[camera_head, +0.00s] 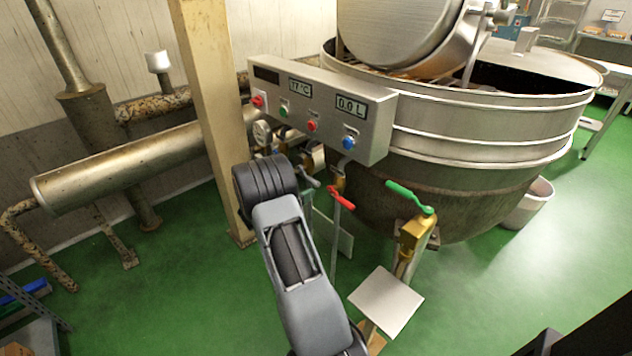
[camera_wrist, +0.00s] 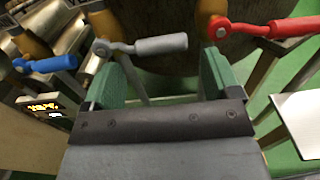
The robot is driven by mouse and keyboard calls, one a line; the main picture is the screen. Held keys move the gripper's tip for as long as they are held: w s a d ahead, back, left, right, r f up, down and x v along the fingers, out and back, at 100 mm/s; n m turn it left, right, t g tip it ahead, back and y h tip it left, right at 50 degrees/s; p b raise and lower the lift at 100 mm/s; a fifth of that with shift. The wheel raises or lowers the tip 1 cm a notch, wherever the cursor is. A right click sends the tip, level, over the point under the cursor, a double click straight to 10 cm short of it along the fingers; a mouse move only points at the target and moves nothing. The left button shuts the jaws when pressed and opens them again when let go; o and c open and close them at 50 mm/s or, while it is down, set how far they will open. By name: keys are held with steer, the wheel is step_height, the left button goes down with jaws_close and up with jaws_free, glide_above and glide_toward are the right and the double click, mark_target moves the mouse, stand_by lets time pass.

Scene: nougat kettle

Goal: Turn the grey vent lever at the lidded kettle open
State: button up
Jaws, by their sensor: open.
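The grey vent lever (camera_wrist: 150,46) lies roughly level across the wrist view, its pivot at the left and its rounded handle pointing right. It also shows as a small grey handle (camera_head: 309,180) below the control box in the head view. My gripper (camera_wrist: 166,62) is open and empty, with green fingers spread apart. The lever appears just beyond the fingertips, spanning most of the gap; I cannot tell whether they touch. In the head view my arm hides most of the gripper. The large steel kettle (camera_head: 480,145) stands behind, its lid (camera_head: 400,28) tilted up.
A red lever (camera_wrist: 268,28) is close on the right and a blue lever (camera_wrist: 46,64) on the left. A green lever (camera_head: 408,196) sits on a brass valve farther right. The control box (camera_head: 325,108) overhangs the levers. A cream post (camera_head: 212,110) stands left.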

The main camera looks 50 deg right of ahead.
mark_target(310, 182)
steer(key=d, duration=0.7)
steer(key=shift+s+d+b, duration=0.25)
steer(key=shift+b, duration=0.15)
